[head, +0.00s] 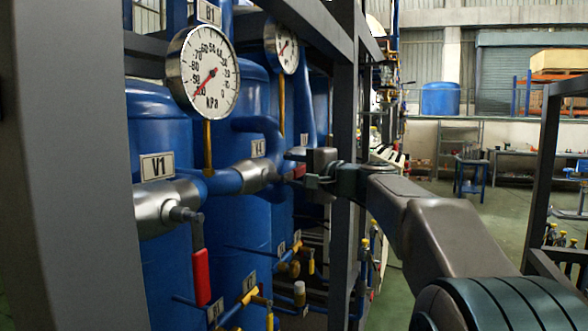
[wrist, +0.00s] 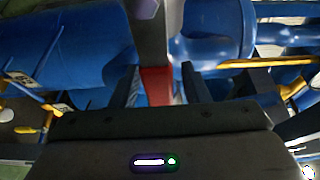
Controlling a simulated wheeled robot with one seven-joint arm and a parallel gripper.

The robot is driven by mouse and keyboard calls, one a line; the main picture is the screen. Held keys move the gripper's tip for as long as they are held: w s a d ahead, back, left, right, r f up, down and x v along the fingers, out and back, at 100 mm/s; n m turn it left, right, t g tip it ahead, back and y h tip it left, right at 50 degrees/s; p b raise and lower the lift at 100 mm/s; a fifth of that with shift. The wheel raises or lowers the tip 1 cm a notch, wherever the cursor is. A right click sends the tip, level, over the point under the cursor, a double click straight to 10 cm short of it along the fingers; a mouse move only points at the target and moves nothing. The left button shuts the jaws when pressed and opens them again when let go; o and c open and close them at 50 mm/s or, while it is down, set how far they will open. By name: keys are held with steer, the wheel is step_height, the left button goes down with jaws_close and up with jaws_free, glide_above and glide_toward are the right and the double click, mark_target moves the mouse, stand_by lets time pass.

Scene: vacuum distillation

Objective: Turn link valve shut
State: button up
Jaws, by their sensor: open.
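The link valve (head: 257,176) is a silver body on the blue pipe between the tanks, under a small plate that seems to read V-L. Its red handle (head: 299,172) shows only in part in the head view, at my gripper (head: 313,176). In the wrist view the handle (wrist: 156,85) is a grey bar with a red grip. It runs down between the two dark fingers of my gripper (wrist: 160,84). The fingers are open, one on each side, with gaps visible. How deep the handle sits between them is hard to tell.
Valve V1 (head: 160,208) stands nearer on the left, its red handle (head: 201,277) hanging down. A round gauge (head: 203,72) rises above the pipe, with a second gauge (head: 282,47) behind. A dark frame post (head: 345,110) stands close to my arm. Yellow-handled taps (head: 262,300) sit below.

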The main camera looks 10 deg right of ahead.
jaws_close()
steer(key=s+a+f+m+g+y+p, duration=0.1)
steer(key=s+a+f+m+g+p, duration=0.4)
steer(key=m+p, duration=0.8)
steer(key=shift+s+f+m+g+p, duration=0.3)
steer(key=shift+s+f+g+p, duration=0.9)
steer(key=shift+f+p, duration=0.85)
steer(key=shift+r, duration=0.2)
